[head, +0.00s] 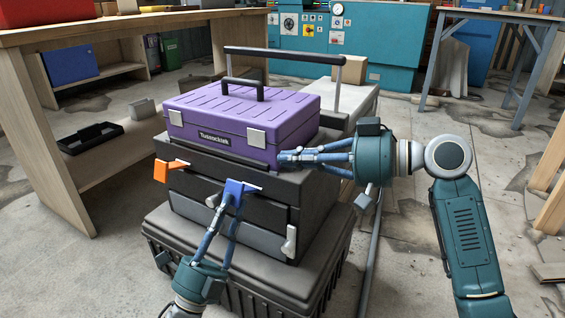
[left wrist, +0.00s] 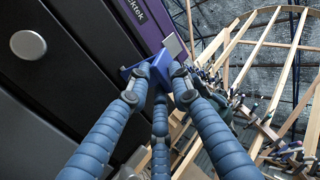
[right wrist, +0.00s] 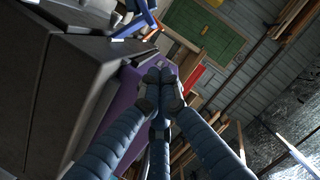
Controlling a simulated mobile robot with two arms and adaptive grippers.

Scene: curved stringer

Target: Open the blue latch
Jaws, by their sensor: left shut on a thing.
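The blue latch (head: 238,188) is on the front of the dark toolbox (head: 215,180), just below the purple case. It juts out from the front face. My left gripper (head: 233,198) reaches up from below and is shut on the blue latch. In the left wrist view, the fingers close around the latch (left wrist: 158,68) and partly hide it. My right gripper (head: 284,157) is beside the front right corner of the purple case (head: 240,115). In the right wrist view, its fingertips (right wrist: 160,78) are together with nothing visible between them.
An orange latch (head: 162,171) sticks out on the toolbox's left. A white latch (head: 291,241) is on the lower right. The stack stands on a ribbed black base (head: 250,270). A wooden bench (head: 60,150) is at the left. Floor at the right is mostly clear.

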